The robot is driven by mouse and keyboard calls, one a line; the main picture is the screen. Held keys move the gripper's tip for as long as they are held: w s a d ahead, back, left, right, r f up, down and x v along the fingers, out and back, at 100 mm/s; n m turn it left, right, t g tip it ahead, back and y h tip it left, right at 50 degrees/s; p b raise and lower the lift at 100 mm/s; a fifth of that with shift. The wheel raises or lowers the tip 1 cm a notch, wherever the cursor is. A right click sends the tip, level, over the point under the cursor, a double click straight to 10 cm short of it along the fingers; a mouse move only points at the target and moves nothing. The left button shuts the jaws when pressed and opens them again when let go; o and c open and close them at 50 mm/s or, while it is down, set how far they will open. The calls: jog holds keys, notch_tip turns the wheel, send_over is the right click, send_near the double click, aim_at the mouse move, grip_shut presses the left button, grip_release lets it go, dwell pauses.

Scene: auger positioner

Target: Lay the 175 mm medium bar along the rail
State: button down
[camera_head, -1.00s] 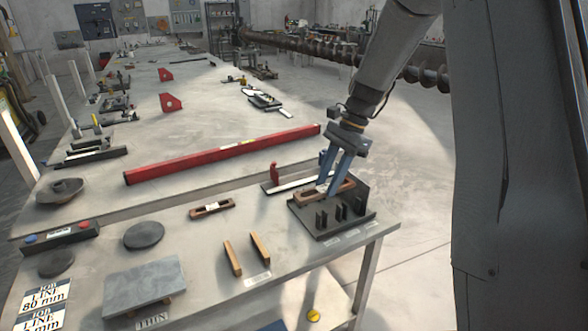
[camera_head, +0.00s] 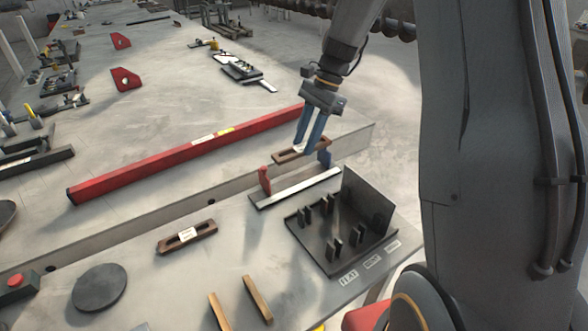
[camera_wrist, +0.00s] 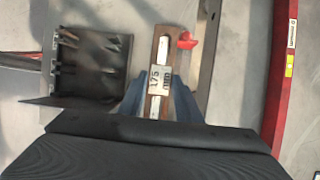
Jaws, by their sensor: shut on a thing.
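My gripper (camera_head: 307,149) is shut on a brown slotted bar (camera_head: 286,157). In the wrist view the bar (camera_wrist: 162,50) lies between the blue fingers and its label reads 175 mm. I hold it roughly level, near and seemingly above a pale steel strip (camera_head: 290,189) that I take for the rail. The bar's exact height is unclear.
A dark rack (camera_head: 318,250) with upright pegs and a tall back plate stands in front of the strip. A long red beam (camera_head: 180,158) lies behind. Another brown slotted bar (camera_head: 187,237), a dark disc (camera_head: 99,287) and two wooden sticks (camera_head: 257,299) lie front left.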

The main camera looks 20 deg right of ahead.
notch_tip(320, 180, down, 12)
jog(key=shift+a+r+p, duration=0.1)
jog(key=shift+p, duration=1.05)
jog(key=w+p, duration=0.1)
jog(key=w, duration=0.1)
jog(key=w+a, duration=0.1)
jog(key=w, duration=0.1)
jog(key=shift+a+p, duration=0.2)
jog(key=shift+p, duration=0.2)
jog(key=shift+s+f, duration=0.1)
jog(key=shift+f, duration=0.55)
jog(key=shift+f, duration=0.2)
jog(key=c, duration=1.3)
grip_release()
jog(key=shift+d, duration=0.1)
jog(key=shift+r, duration=0.1)
